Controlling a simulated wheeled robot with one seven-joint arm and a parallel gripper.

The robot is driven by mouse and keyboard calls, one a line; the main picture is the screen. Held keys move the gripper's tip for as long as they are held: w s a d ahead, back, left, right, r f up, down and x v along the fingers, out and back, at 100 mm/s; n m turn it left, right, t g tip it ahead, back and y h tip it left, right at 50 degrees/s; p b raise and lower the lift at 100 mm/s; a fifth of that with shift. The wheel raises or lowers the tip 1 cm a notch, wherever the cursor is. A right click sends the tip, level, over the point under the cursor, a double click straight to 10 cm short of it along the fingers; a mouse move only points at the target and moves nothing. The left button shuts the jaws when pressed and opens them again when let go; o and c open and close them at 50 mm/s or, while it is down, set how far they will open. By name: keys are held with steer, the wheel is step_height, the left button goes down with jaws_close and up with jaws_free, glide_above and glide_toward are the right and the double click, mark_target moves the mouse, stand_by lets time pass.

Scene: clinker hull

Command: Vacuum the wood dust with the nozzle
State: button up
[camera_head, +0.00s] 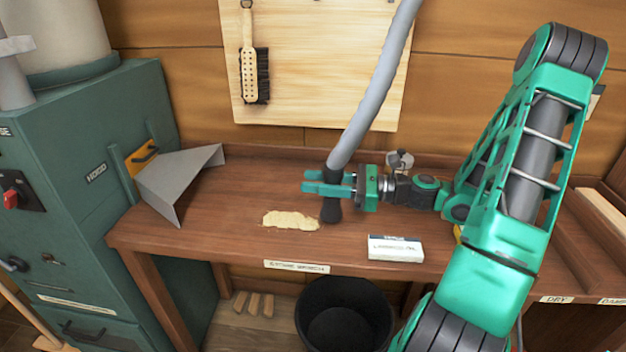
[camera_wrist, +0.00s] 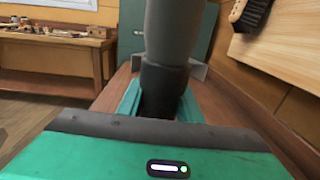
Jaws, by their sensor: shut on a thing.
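The wood dust (camera_head: 291,221) is a flat pale yellow patch on the brown bench top in the head view. The nozzle (camera_head: 331,209) is black, on the end of a grey hose (camera_head: 374,92) that rises out of the top of the view. My gripper (camera_head: 328,182) is shut around the nozzle's upper part, with its green fingers pointing left. The nozzle's lower end is just right of the dust, at or close to the bench top; I cannot tell whether it touches. In the wrist view the nozzle (camera_wrist: 163,88) stands between the fingers, and the dust is hidden.
A grey metal chute (camera_head: 178,181) on the green machine (camera_head: 85,150) stands left of the dust. A white box (camera_head: 395,248) lies near the bench's front edge. A brush (camera_head: 254,70) hangs on the back board. A black bin (camera_head: 343,318) stands below.

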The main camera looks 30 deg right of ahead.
steer(key=shift+s+a, duration=0.6)
steer(key=shift+s, duration=0.3)
steer(key=x, duration=1.5)
steer(key=shift+s+a, duration=0.2)
steer(key=shift+a, duration=0.25)
stand_by(1.8)
stand_by(0.6)
step_height(320, 180, up, 8)
stand_by(0.6)
stand_by(0.4)
